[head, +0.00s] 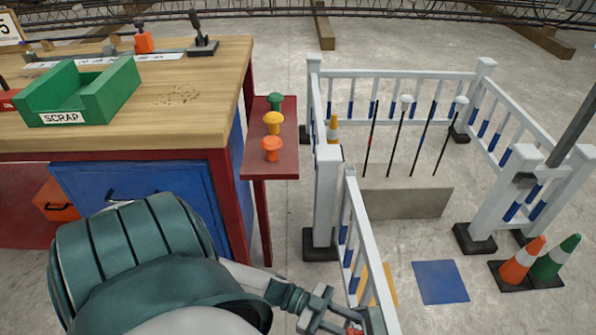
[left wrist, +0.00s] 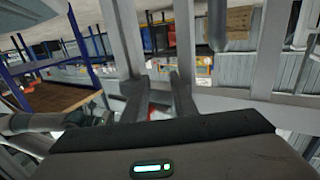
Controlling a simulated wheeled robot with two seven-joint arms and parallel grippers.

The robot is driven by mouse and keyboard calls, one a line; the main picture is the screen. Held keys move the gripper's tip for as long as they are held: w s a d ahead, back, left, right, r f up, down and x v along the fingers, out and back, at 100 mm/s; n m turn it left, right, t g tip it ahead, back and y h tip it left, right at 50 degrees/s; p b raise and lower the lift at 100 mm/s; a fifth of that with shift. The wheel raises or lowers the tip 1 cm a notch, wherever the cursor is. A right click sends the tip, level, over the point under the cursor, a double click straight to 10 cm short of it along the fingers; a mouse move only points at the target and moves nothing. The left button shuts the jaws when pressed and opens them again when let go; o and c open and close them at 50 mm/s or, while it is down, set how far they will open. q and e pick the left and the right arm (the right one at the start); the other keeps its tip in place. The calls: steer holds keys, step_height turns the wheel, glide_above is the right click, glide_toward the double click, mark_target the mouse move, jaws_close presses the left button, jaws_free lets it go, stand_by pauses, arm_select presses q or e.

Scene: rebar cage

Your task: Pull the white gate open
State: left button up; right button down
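The white gate (head: 357,232) has white rails and bars with blue bands. In the head view it hangs beside the left white post (head: 326,195) and stands swung out towards me, its near end cut off by the bottom edge. My left gripper (head: 340,322) is low at the bottom, close beside the gate's left side. In the left wrist view the two fingers (left wrist: 160,98) stand apart, with white bars close around them. I see nothing clearly held between them, and contact with the gate cannot be told. My right gripper is not in view.
A workbench (head: 205,90) with a green scrap bin (head: 85,92) stands on the left. A red side shelf (head: 275,150) holds coloured knobs. White fencing surrounds a block with upright rods. Orange and green cones (head: 523,260) stand right of the opening; a blue floor square (head: 440,282) lies before it.

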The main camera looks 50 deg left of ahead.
arm_select(q)
steer(key=v, duration=1.7)
stand_by(1.3)
steer(key=shift+w, duration=0.1)
stand_by(0.4)
stand_by(0.3)
